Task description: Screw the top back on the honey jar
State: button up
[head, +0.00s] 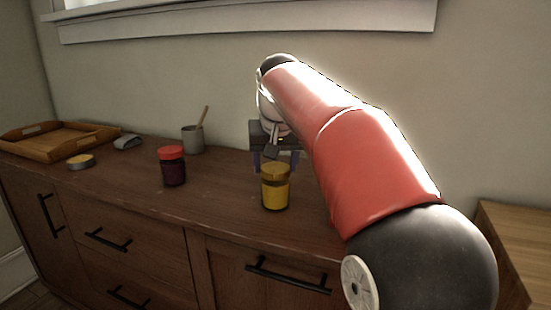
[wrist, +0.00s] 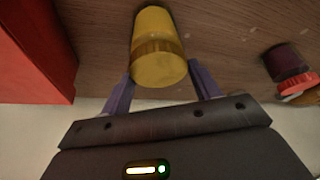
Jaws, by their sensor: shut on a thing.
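The honey jar (head: 275,195) stands upright on the wooden sideboard, near its front edge, with yellow contents. Its yellow top (head: 276,170) sits over the jar's mouth; I cannot tell whether it is threaded on. My gripper (head: 276,160) reaches in from behind the jar, with a purple finger on each side of the top. In the wrist view, the fingers (wrist: 162,88) are shut on the top (wrist: 160,70), with the jar body (wrist: 152,22) beyond it.
A dark jar with a red lid (head: 172,166) stands left of the honey jar. Behind are a grey mug (head: 193,140) with a wooden stick, a low tin (head: 81,162), a grey item (head: 127,142) and a wooden tray (head: 50,143).

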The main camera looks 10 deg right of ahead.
jog(key=shift+f, duration=0.2)
jog(key=shift+m+g+h, duration=0.3)
jog(key=shift+m+h, duration=0.5)
jog(key=shift+m, duration=1.2)
jog(key=o, duration=1.1)
jog(key=shift+r, duration=0.1)
jog(key=shift+r, duration=3.05)
